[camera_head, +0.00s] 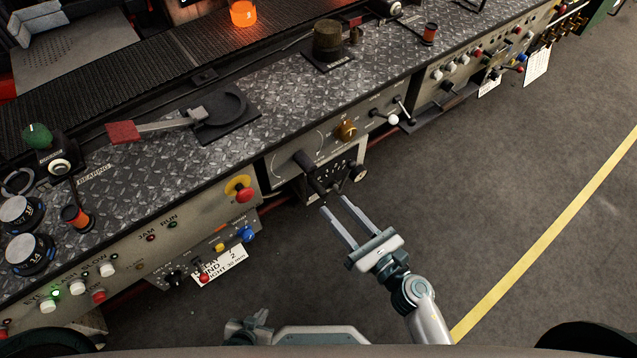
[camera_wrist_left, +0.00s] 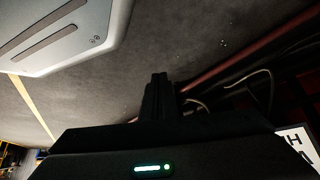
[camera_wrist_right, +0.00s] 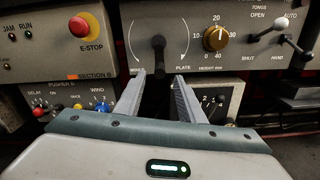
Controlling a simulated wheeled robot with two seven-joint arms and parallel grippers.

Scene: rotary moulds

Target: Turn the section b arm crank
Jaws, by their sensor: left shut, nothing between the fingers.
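The arm crank is a black knob and dark arm on the grey front panel; in the head view (camera_head: 305,160) it hangs over the panel's lower edge. In the right wrist view the crank's lower part shows between the two fingers (camera_wrist_right: 160,76); contact cannot be told. My left gripper (camera_wrist_left: 158,95) is shut and empty, low over the floor.
A red E-STOP button (camera_wrist_right: 79,26) sits left of the crank, above a SECTION B label (camera_wrist_right: 95,76). An amber height dial (camera_wrist_right: 215,38) and a white-knobbed lever (camera_head: 393,119) are to the right. The grey floor (camera_head: 480,190) beside the machine is clear.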

